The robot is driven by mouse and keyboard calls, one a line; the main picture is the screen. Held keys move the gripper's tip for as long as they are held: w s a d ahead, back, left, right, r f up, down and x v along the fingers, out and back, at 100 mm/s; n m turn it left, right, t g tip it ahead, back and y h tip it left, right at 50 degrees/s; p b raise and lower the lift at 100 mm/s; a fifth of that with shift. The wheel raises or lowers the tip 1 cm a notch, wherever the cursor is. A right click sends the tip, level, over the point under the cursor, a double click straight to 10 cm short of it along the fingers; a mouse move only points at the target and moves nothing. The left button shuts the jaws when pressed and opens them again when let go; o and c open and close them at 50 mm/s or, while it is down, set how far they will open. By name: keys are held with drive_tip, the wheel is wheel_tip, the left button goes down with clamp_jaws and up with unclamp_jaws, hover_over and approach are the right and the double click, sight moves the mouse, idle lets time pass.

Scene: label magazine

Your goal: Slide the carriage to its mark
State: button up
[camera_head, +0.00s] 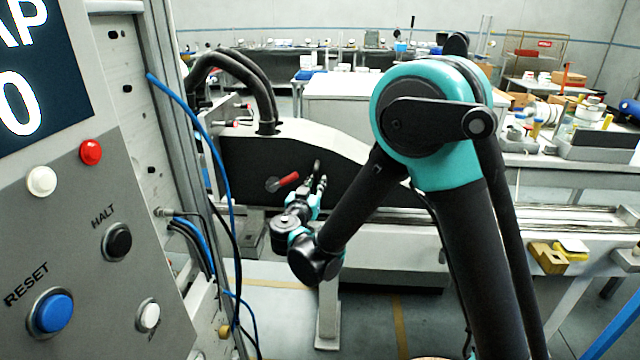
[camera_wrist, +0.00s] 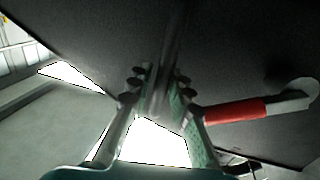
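My gripper (camera_head: 318,184) is in front of a dark machine panel (camera_head: 345,171) with a pale top cover. In the wrist view its fingers (camera_wrist: 160,80) stand apart, with a grey bar (camera_wrist: 165,55) between and beyond them; whether they touch it is unclear. In the head view a short dark handle (camera_head: 317,165) shows just above the fingertips. A red-gripped lever (camera_head: 289,180) sits left of my gripper; it appears to the right in the wrist view (camera_wrist: 235,111). I cannot tell for certain which part is the carriage, and I see no clear mark.
A control panel with a blue reset button (camera_head: 54,312) stands close on the left, with blue cables (camera_head: 207,125) beside it. A long rail (camera_head: 540,213) runs to the right. Yellow blocks (camera_head: 547,257) sit by its front edge. Open floor lies below.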

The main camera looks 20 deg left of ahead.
drive_tip(key=shift+o, duration=1)
drive_tip(key=shift+d, duration=0.1)
drive_tip(key=shift+s, duration=0.1)
drive_tip(key=s, duration=1.1)
drive_tip(key=shift+s+d, duration=0.25)
drive_tip(key=shift+s, duration=0.15)
drive_tip(key=shift+s, duration=0.1)
drive_tip(key=s+r, duration=0.2)
drive_tip(key=s, duration=0.3)
drive_tip(key=w, duration=0.5)
drive_tip(key=w+a, duration=0.1)
drive_tip(key=w, duration=1.1)
drive_tip(key=shift+a+f, duration=0.15)
drive_tip(key=shift+a, duration=0.05)
